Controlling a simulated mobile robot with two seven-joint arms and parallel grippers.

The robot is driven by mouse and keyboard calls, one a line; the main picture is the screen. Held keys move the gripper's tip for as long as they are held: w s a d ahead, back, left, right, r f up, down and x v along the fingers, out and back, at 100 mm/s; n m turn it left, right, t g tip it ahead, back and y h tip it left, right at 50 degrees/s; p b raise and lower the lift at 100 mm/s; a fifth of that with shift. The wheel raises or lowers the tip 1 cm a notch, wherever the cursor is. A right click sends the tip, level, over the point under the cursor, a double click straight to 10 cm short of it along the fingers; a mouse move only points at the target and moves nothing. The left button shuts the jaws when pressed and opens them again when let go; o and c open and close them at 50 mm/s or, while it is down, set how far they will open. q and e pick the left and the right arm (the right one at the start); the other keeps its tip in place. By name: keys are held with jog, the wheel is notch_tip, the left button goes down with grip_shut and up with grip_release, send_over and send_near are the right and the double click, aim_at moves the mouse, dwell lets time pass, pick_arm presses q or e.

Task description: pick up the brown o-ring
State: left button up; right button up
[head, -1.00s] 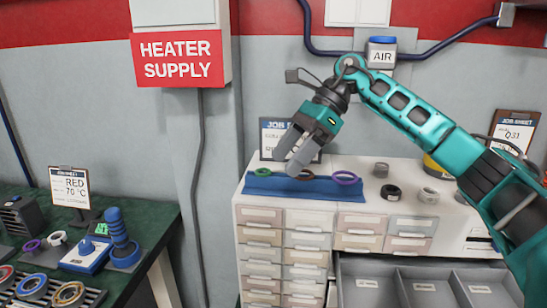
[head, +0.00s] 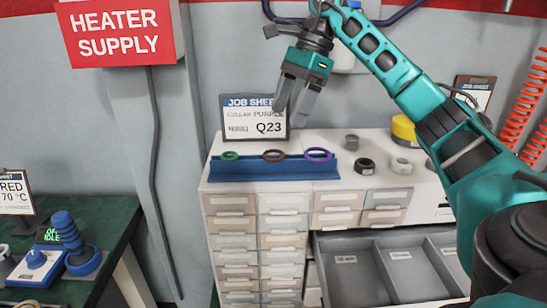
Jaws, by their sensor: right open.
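The brown o-ring (head: 273,156) lies on a blue rack (head: 275,172) on top of the white drawer cabinet, between a green ring (head: 229,156) and a purple ring (head: 319,155). My right gripper (head: 291,111) is open and empty, pointing down. In the picture it is above the rack, in front of the job sheet and a little right of the brown o-ring, apart from it. My left gripper is not in view.
A job sheet (head: 252,104) stands behind the rack. Black, grey and white collars (head: 365,166) stand to its right on the cabinet top. An open drawer (head: 365,274) juts out below. A green bench (head: 95,217) with a blue device is at left.

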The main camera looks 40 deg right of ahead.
jog(key=shift+s+b+x, duration=0.2)
jog(key=shift+x, duration=1.7)
jog(key=shift+s+b+x, duration=0.15)
jog(key=shift+x, duration=1.75)
jog(key=shift+a, duration=0.15)
jog(key=c, duration=1.1)
